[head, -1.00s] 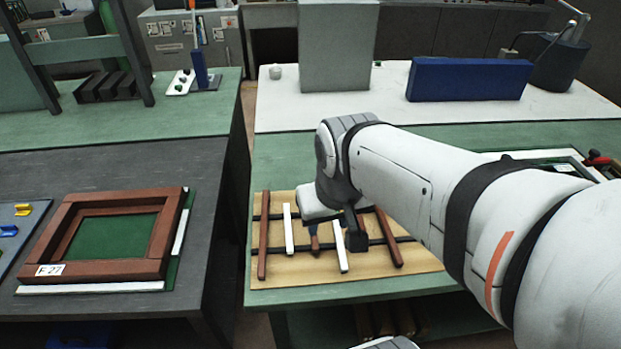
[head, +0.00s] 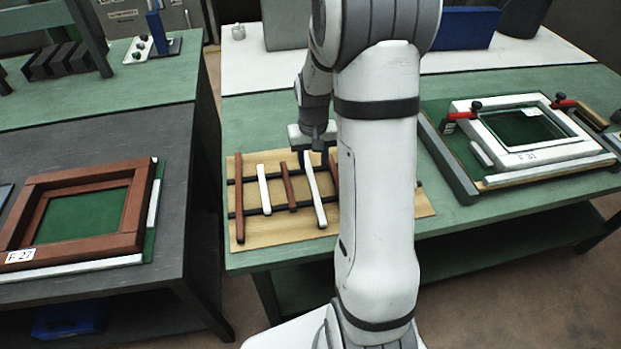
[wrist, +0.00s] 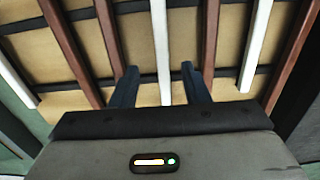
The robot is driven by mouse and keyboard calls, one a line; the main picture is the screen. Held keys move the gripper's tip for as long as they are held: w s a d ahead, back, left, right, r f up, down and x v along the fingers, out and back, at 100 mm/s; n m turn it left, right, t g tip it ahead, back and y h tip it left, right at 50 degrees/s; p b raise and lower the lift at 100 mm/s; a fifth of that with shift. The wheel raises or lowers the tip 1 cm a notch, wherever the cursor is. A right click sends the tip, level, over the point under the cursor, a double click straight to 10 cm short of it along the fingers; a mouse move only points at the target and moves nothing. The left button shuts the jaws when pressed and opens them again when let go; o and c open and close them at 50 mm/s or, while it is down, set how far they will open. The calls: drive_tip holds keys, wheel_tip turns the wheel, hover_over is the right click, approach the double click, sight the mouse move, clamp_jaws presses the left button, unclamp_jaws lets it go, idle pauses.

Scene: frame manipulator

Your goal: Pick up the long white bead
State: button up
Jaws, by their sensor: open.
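The long white bead (head: 315,192) lies on a tan board (head: 400,208), across two dark strips, fourth from the left in the head view. My gripper (head: 318,155) is over the far end of this bead. In the wrist view my gripper (wrist: 159,70) is open, and its two dark blue fingers stand on either side of a white bead (wrist: 160,45), apparently the same long one. The fingers are apart from each other with nothing gripped. How high the fingertips are above the board cannot be told.
A brown bead (wrist: 210,40) and another brown bead (wrist: 107,35) lie close on either side of the fingers. A short white bead (head: 264,190) is farther left. A white clamped frame (head: 530,155) stands right; a brown frame (head: 90,265) is on the left table.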

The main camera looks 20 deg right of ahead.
sight(312, 179)
drive_tip(key=f, duration=0.3)
drive_tip(key=f+p, duration=0.1)
drive_tip(key=f, duration=0.2)
drive_tip(key=shift+s+a+f, duration=0.1)
drive_tip(key=shift+a+f, duration=0.05)
drive_tip(key=shift+a, duration=0.05)
clamp_jaws()
